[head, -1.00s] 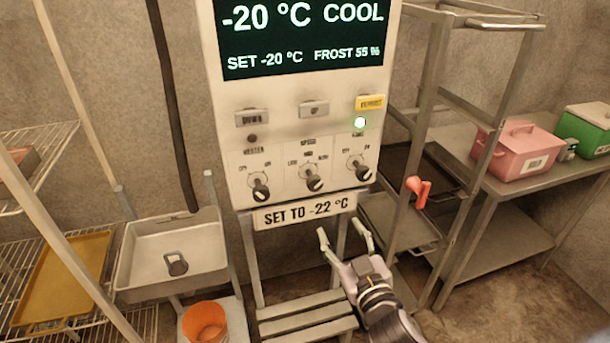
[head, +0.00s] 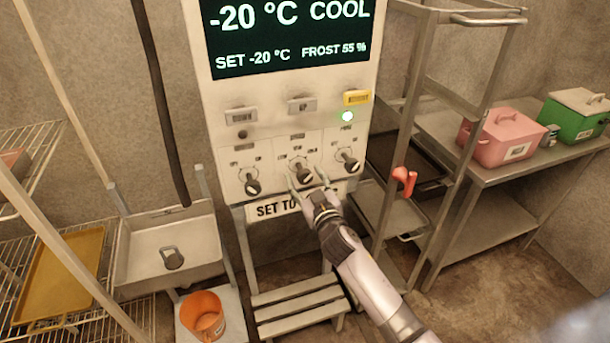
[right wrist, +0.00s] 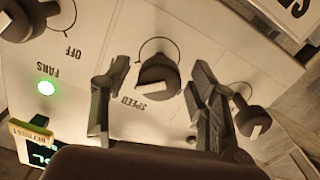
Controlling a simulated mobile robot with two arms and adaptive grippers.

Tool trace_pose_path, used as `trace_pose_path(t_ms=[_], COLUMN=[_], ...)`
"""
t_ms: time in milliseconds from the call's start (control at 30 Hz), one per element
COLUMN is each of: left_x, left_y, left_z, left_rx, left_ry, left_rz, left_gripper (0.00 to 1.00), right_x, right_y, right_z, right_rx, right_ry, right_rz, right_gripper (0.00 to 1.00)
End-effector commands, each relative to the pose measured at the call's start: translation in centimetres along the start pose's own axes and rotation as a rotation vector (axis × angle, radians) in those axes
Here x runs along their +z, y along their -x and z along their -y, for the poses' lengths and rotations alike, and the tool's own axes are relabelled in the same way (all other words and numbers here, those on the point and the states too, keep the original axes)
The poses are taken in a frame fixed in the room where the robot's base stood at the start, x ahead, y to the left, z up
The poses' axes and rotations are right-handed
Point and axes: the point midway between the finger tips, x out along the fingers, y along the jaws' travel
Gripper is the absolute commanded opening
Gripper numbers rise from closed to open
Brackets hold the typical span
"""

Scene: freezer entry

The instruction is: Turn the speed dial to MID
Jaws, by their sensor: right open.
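The speed dial (head: 303,172) is the middle of three black knobs on the white control panel (head: 227,150). In the right wrist view the speed dial (right wrist: 157,78) shows upside down with its SPEED label; its pale mark is visible, but I cannot tell which setting it points at. My right gripper (head: 308,181) is at the panel around the speed dial. In the right wrist view the open fingers of my right gripper (right wrist: 153,88) stand on both sides of the knob, with visible gaps. My left gripper is not in view.
The left knob (head: 251,183) and fans knob (head: 347,161) flank the dial closely. A green light (head: 347,116) is lit above the fans knob. The display (head: 290,45) reads -20 °C COOL. A slatted step (head: 297,300) and orange bucket (head: 204,318) stand below.

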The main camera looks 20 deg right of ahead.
Motion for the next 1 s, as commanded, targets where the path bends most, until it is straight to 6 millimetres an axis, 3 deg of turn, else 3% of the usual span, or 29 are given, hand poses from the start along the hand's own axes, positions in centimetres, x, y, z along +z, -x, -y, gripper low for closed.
trace_pose_path(t_ms=[400, 1000], left_x=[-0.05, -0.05], left_y=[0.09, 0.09], left_z=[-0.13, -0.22], left_rx=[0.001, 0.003], left_ry=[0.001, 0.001], left_rz=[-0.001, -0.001], left_gripper=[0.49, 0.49], right_x=[0.00, 0.01], right_y=[-0.74, -0.71], right_z=[-0.01, -0.01], right_rx=[0.000, 0.000], right_ry=[0.001, 0.001], right_rz=[0.000, 0.000], right_gripper=[0.54, 0.14])
